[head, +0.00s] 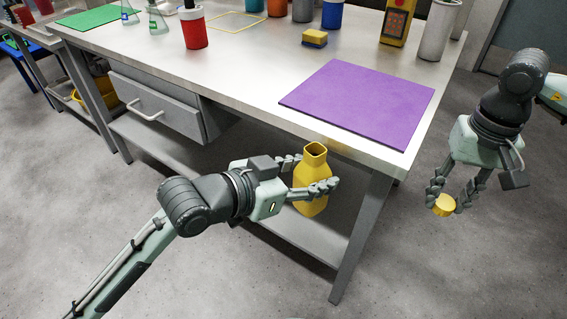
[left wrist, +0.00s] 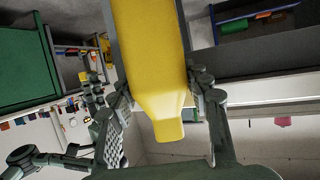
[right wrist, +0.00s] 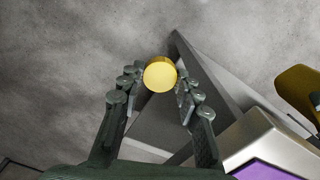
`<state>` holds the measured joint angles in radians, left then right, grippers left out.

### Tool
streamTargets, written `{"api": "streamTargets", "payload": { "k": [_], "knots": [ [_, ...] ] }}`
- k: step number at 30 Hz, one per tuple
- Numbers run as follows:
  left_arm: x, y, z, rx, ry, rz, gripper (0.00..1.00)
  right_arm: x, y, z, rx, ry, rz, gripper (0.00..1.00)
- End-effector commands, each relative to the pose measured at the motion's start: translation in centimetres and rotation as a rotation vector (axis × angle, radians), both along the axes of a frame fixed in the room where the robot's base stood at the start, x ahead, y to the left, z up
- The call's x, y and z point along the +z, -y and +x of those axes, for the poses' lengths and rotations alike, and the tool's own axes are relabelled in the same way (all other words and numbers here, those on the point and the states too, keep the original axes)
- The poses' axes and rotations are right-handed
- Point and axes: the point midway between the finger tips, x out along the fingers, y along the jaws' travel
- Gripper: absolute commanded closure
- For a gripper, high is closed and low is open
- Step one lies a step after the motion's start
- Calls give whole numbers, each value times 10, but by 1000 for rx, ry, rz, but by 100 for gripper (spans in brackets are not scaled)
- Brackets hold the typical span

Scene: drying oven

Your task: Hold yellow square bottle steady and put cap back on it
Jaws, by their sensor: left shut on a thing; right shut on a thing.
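The yellow square bottle (head: 311,172) is upright with its neck open at the top, held in the air in front of the table's front edge. My left gripper (head: 308,184) is shut around the bottle's body; the bottle also fills the middle of the left wrist view (left wrist: 152,60). The yellow cap (head: 444,206) is between the fingertips of my right gripper (head: 446,200), to the right of the bottle and clear of it. In the right wrist view the round cap (right wrist: 160,75) sits at the fingertips of the right gripper (right wrist: 158,85).
The table (head: 240,75) has a purple mat (head: 360,100) near its front right corner. A sponge (head: 315,38), a red-sleeved container (head: 194,28) and a yellow device (head: 398,20) stand farther back. Open floor lies between the bottle and the cap, beside the table leg (head: 360,235).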

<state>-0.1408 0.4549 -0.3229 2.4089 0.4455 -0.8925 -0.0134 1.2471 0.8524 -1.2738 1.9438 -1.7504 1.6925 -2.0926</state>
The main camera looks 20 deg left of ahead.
Motion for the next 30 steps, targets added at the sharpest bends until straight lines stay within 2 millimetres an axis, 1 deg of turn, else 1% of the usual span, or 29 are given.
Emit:
{"api": "streamTargets", "payload": {
  "k": [1,5,14,17,20,23,27,30],
  "knots": [
    [1,5,0,-26,1,2,100,0,0,0,0,0,0,75],
    [0,11,-2,-57,-2,1,100,0,0,0,0,0,0,75],
    [0,11,-2,-59,-2,-1,100,0,0,0,-2,0,0,75],
    [1,11,-2,-59,-2,-1,100,6,-4,1,-35,1,1,75],
    [1,11,-2,-59,-2,-1,100,21,-13,2,-128,3,3,75],
    [1,11,-2,-59,-2,-1,100,44,-23,2,-274,3,5,75],
    [1,11,-2,-58,-2,0,100,82,-36,3,-486,4,6,75],
    [1,11,-2,-58,-2,0,100,105,-49,3,-565,3,7,75]
  ]
}}
